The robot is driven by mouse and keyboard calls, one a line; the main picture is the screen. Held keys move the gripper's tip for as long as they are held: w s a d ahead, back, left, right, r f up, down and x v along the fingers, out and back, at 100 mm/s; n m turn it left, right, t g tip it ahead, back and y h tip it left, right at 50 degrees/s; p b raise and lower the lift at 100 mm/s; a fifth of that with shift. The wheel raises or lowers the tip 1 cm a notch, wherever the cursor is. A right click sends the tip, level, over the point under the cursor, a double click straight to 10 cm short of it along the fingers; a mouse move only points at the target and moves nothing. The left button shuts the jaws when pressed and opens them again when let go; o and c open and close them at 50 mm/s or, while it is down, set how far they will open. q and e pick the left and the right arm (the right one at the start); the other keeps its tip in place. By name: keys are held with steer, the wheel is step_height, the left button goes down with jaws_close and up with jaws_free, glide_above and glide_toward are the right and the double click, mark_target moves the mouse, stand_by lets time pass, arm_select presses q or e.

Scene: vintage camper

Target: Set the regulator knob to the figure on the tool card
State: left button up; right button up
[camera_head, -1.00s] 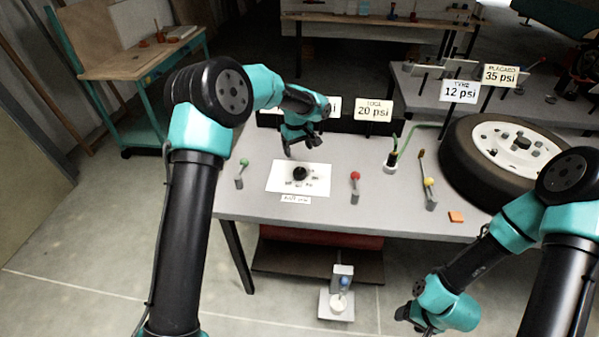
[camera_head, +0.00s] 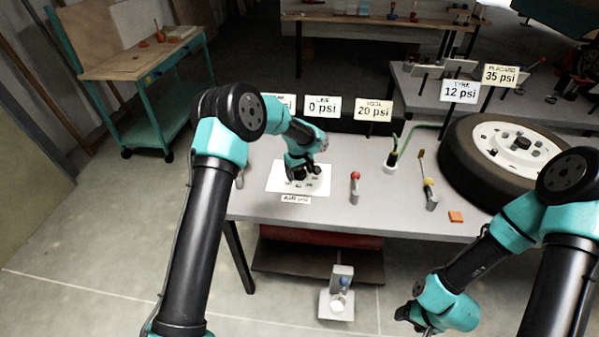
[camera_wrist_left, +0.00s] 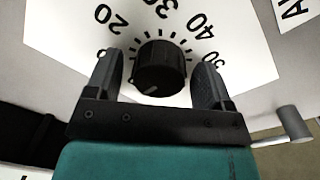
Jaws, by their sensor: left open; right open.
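The black regulator knob (camera_wrist_left: 160,68) sits on a white dial plate with figures such as 20 and 40 around it, seen in the left wrist view. My left gripper (camera_wrist_left: 158,82) is open, with one finger on each side of the knob; I cannot tell whether they touch it. In the head view the left gripper (camera_head: 305,172) covers most of the knob above the white dial plate (camera_head: 323,181). The tool card (camera_head: 373,111) reads 20 psi. My right gripper (camera_head: 408,314) is open and empty in front of the table.
Other cards read 0 psi (camera_head: 321,107), 12 psi (camera_head: 459,92) and 35 psi (camera_head: 501,76). A red-topped lever (camera_head: 355,187) and a yellow-topped lever (camera_head: 430,194) stand right of the dial. A wheel (camera_head: 515,150) lies at the right. An orange block (camera_head: 456,216) lies near the front edge.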

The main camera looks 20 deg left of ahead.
arm_select(q)
steer(key=c, duration=0.9)
steer(key=shift+m, duration=0.5)
steer(key=m, duration=0.8)
steer(key=shift+w, duration=0.1)
steer(key=m, duration=0.4)
steer(key=shift+g, duration=0.3)
steer(key=m, duration=0.4)
steer(key=shift+d+m, duration=0.1)
steer(key=shift+m, duration=0.2)
